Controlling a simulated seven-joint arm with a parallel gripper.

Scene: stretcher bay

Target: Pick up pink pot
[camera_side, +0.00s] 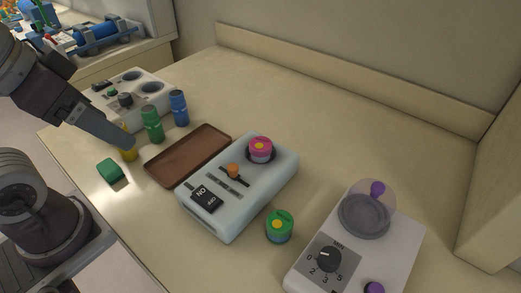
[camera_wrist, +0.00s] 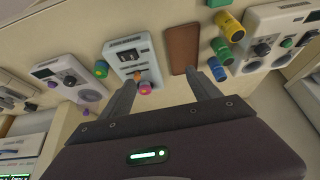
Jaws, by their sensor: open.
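The pink pot (camera_side: 261,148) is a small round pot with a pink lid. It sits on a dark round spot on the pale control box (camera_side: 230,222). In the wrist view the pink pot (camera_wrist: 145,88) shows just right of the left finger. My gripper (camera_side: 130,141) is at the left, over the yellow cylinder and well away from the pot. In the wrist view my gripper (camera_wrist: 160,77) has its fingers wide apart with nothing held between them.
Green (camera_side: 152,124) and blue (camera_side: 179,108) cylinders stand near my gripper, with a green block (camera_side: 110,170) in front. A brown tray (camera_side: 204,137) lies left of the box. A green-lidded pot (camera_side: 280,225) and a dial unit (camera_side: 400,248) stand right. The back counter is clear.

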